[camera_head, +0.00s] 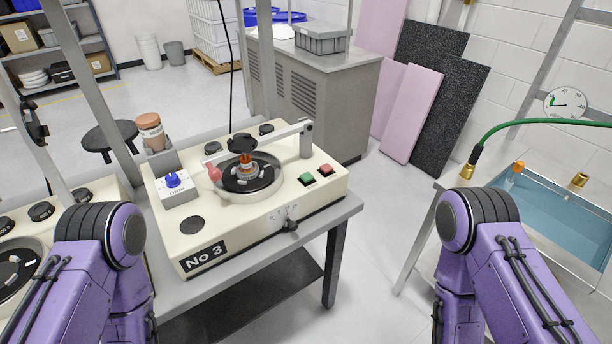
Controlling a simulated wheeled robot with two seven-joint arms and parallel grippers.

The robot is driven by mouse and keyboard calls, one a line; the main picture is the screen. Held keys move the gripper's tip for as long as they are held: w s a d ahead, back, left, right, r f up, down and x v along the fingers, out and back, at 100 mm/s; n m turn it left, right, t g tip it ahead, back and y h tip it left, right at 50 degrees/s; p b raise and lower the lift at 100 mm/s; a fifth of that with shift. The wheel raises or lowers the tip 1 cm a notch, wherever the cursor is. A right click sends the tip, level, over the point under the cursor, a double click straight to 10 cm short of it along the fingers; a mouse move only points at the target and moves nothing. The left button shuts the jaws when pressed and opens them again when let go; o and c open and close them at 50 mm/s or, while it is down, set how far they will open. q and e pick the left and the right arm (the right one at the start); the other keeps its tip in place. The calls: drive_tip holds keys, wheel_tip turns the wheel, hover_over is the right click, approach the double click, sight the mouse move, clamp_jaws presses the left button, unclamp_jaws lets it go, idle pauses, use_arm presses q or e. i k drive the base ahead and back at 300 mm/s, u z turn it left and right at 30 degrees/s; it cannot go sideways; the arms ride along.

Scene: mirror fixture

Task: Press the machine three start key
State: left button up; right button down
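The machine marked "No 3" (240,245) is a cream box on a grey table in the middle of the camera_head view. A green key (306,179) sits on the right of its top, beside a red key (325,169). I cannot read any lettering on the keys. A round dark plate (247,177) with an orange-topped centre lies under a bar on the machine. Purple links of both my arms show at the lower left and lower right, apart from the keys. Neither of my grippers is in view.
A blue knob box (174,186) sits on the machine's left, and a pinkish cylinder (152,131) stands behind it. Another machine (20,250) is at the left edge. A water tank (560,215) with a green hose stands at right. Floor is clear between the tables.

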sight(307, 177)
drive_tip(key=k, duration=0.5)
drive_tip(key=z, duration=1.15)
drive_tip(key=i, duration=1.1)
drive_tip(key=u, duration=2.65)
